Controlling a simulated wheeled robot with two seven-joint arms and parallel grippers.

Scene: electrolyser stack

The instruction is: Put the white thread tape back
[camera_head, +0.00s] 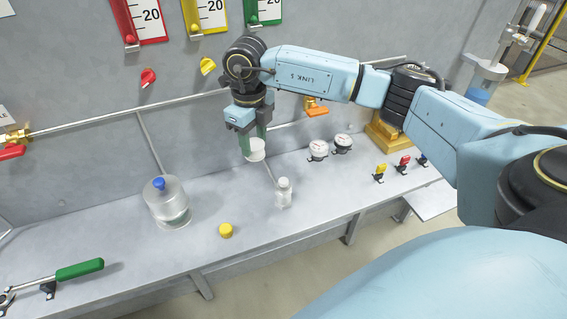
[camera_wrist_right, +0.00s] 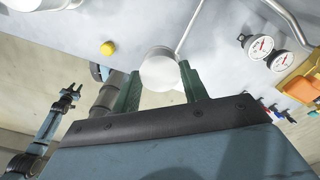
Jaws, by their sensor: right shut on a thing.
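The white thread tape (camera_head: 255,152) is a short white roll held in my right gripper (camera_head: 256,138), whose green fingers are shut on it. It hangs above the grey bench (camera_head: 320,200), apart from the surface, near the back wall. In the right wrist view, the tape (camera_wrist_right: 158,70) shows as a pale round between the green fingers of my right gripper (camera_wrist_right: 158,84). My left gripper is not in the head view. What looks like my left arm's gripper (camera_wrist_right: 70,93) is small at the lower left of the wrist view; its jaws are unclear.
A small clear bottle (camera_head: 283,193) stands below and right of the tape. A yellow cap (camera_head: 226,230) and a blue-capped jar (camera_head: 170,208) stand to the left. Two round gauges (camera_head: 330,147) are to the right. A green-handled tool (camera_head: 78,269) lies front left.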

